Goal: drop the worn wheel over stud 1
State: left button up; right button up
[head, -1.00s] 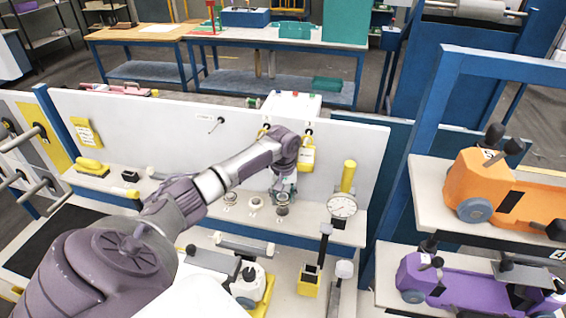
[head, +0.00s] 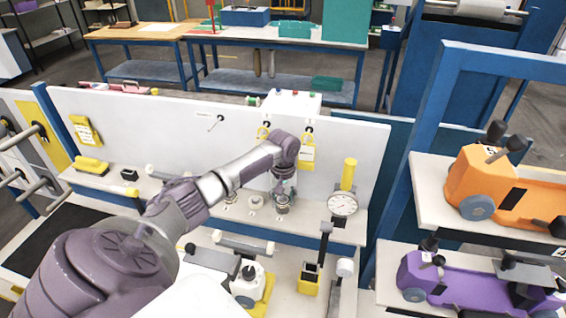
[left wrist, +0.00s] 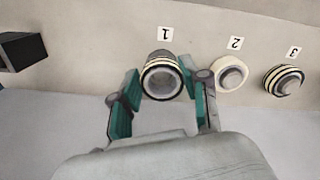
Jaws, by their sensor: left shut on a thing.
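My left gripper (head: 283,198) reaches down to the shelf at the foot of the white panel. The wheel is in front of the label 1 (left wrist: 165,35). It hides stud 1, so I cannot tell whether it is around the stud or above it. In the head view the wheel (head: 282,208) shows as a dark ring under the gripper. My right gripper is in neither view.
A cream ring (left wrist: 231,73) is at label 2 and a black-and-cream banded roll (left wrist: 284,80) at label 3, close beside the fingers. A round dial gauge (head: 342,205) and a yellow cylinder (head: 348,174) stand right of the gripper. The white panel (head: 150,125) rises behind.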

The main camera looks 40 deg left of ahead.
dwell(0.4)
pick_arm(q)
jog(key=shift+p, duration=0.4)
jog(key=shift+f, duration=0.2)
jog(key=shift+f+b, duration=0.6)
jog(key=shift+f, duration=0.3)
jog(key=o, duration=1.4)
jog(key=shift+c, duration=0.2)
jog(key=shift+r, duration=3.8)
